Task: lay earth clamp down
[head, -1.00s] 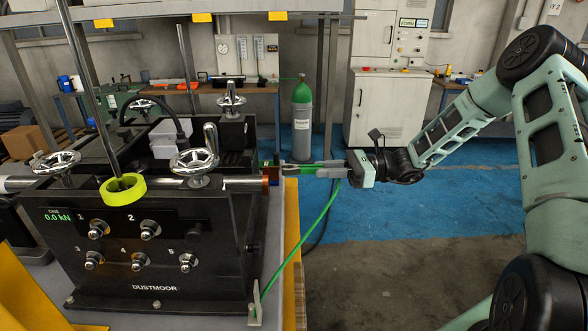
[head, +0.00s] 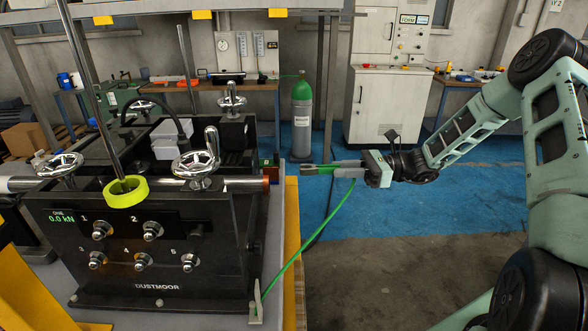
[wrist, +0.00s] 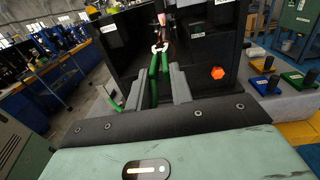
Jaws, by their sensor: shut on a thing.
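The earth clamp (head: 318,169), with green handles and a pale jaw, is held level between the fingers of my gripper (head: 338,168) in the head view. In the wrist view the clamp (wrist: 159,68) points away from my gripper (wrist: 161,88), which is shut on its handles. A gap shows between the clamp and the copper-coloured end (head: 265,183) of the rod. A green cable (head: 312,240) hangs from the clamp down to a grey fitting (head: 257,303) at the machine's front corner.
The black machine (head: 155,245) with handwheels and knobs stands on a grey bench with a yellow edge (head: 291,250). Coloured blocks (wrist: 291,79) sit on the bench in the wrist view. Beyond are a green-topped gas cylinder (head: 301,120) and open blue floor (head: 440,215).

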